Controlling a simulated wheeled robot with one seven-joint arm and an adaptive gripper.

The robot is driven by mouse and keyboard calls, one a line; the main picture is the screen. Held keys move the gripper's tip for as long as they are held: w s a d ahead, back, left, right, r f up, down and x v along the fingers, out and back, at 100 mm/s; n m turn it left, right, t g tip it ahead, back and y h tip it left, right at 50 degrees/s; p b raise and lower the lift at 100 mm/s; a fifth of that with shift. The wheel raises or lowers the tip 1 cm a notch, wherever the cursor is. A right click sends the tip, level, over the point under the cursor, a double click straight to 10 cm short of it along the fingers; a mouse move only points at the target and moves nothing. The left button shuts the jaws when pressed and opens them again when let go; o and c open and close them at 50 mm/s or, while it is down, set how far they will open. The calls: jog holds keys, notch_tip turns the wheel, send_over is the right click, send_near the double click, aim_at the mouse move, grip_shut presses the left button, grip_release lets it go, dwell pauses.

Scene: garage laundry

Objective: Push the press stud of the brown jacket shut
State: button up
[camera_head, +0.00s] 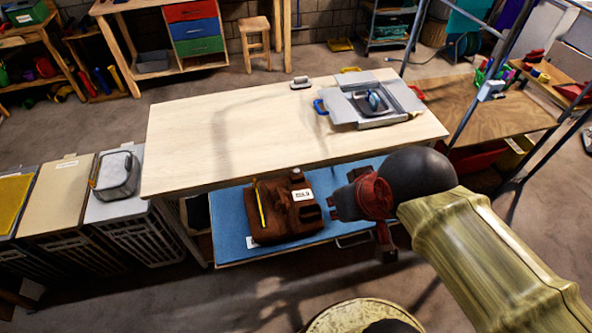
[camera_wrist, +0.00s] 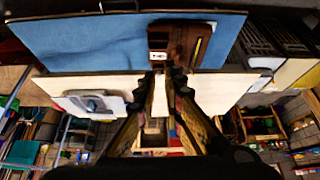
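The brown jacket (camera_head: 276,222) lies folded on a blue surface (camera_head: 231,237) below the pale tabletop. It carries a white label (camera_head: 303,195), and a yellow stick-like thing (camera_head: 260,204) lies across its left side. It also shows at the top of the wrist view (camera_wrist: 185,48). A small pale knob (camera_head: 297,175) sits at its back edge; I cannot tell whether this is the press stud, nor make out the stud's halves. My gripper (camera_head: 362,208) is to the right of the jacket, apart from it. In the wrist view, my gripper's fingers (camera_wrist: 166,78) have a gap between them and hold nothing visible.
The pale tabletop (camera_head: 220,130) overhangs the back of the blue surface. A grey frame-like device (camera_head: 372,102) stands on its right part. Lidded bins (camera_head: 57,188) line the left. A metal frame (camera_head: 452,130) and a wooden table (camera_head: 490,112) stand at the right.

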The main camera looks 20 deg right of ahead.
grip_shut()
dwell(1.1)
